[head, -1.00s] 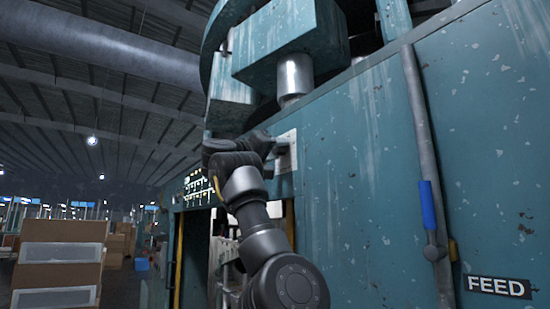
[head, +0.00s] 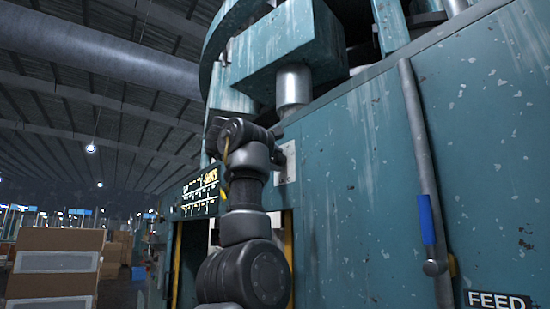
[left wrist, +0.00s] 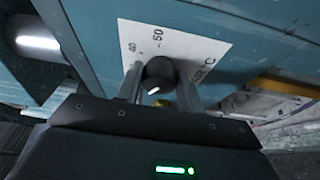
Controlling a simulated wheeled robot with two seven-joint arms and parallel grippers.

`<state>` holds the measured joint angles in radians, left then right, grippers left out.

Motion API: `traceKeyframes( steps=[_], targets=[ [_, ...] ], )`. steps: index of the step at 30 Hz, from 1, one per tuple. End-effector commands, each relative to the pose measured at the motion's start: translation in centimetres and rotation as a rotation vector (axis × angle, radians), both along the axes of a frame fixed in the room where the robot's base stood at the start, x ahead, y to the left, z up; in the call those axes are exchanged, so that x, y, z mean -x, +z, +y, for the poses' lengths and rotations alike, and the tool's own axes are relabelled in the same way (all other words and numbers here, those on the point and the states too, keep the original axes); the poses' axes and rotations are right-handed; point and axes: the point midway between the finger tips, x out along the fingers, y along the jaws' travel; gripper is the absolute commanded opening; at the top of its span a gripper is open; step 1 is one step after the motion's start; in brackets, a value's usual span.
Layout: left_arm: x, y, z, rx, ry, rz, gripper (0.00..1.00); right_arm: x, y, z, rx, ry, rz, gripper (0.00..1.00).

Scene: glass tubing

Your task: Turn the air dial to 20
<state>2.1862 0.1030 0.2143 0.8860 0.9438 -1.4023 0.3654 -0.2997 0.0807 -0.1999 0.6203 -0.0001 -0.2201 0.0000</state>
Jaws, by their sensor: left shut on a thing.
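The air dial is a dark round knob (left wrist: 158,76) on a white plate (left wrist: 180,42) with printed numbers, of which 40 and 50 are readable, in the left wrist view. A small white mark shows on the knob's near lower side; the value it points to cannot be read. My left gripper (left wrist: 160,88) has one finger on each side of the knob and is shut on it. In the head view the plate (head: 286,165) is on the teal machine's side, and my left wrist hides the knob and fingertips. My right gripper is not in view.
The teal machine wall (head: 360,190) fills the right side. A grey pipe (head: 415,130) with a blue-handled lever (head: 426,220) runs down it, near a FEED label (head: 498,300). A metal cylinder (head: 293,86) is above the plate. Cardboard boxes (head: 57,240) stand at far left.

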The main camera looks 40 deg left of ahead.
Motion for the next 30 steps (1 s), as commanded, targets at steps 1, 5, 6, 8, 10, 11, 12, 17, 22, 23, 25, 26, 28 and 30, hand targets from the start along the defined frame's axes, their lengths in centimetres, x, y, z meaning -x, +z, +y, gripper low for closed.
traceKeyframes(
  steps=[1,5,6,8,10,11,12,17,22,23,25,26,28,30],
  targets=[
    [0.08,0.28,0.07,0.029,0.002,0.008,0.15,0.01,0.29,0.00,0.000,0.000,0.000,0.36],
    [0.09,0.32,0.03,0.102,0.000,0.030,0.15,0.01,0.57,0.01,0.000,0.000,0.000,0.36],
    [0.06,0.30,0.03,0.120,0.000,0.036,0.15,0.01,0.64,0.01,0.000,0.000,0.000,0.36],
    [0.06,0.31,0.02,0.144,0.000,0.043,0.15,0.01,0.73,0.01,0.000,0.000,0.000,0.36],
    [0.05,0.30,0.02,0.168,0.000,0.049,0.15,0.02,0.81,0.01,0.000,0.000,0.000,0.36],
    [0.07,0.31,0.01,0.176,0.000,0.051,0.15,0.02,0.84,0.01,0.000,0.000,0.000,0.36],
    [0.07,0.32,0.01,0.185,0.000,0.054,0.15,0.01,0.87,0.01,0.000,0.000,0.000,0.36],
    [0.03,0.27,0.01,0.208,-0.001,0.061,0.15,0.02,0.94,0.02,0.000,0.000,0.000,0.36],
    [0.03,0.24,0.02,0.216,0.000,0.063,0.15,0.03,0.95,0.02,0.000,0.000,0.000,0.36],
    [0.03,0.24,0.02,0.217,0.000,0.063,0.15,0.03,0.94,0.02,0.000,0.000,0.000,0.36],
    [0.03,0.24,0.02,0.217,-0.001,0.063,0.15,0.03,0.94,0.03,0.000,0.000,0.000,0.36],
    [0.02,0.23,0.02,0.217,-0.001,0.063,0.15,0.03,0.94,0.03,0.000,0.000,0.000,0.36],
    [0.02,0.23,0.02,0.217,-0.001,0.063,0.15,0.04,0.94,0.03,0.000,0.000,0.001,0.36],
    [0.02,0.23,0.02,0.217,-0.001,0.063,0.39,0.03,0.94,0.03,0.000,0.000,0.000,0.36]
  ],
)
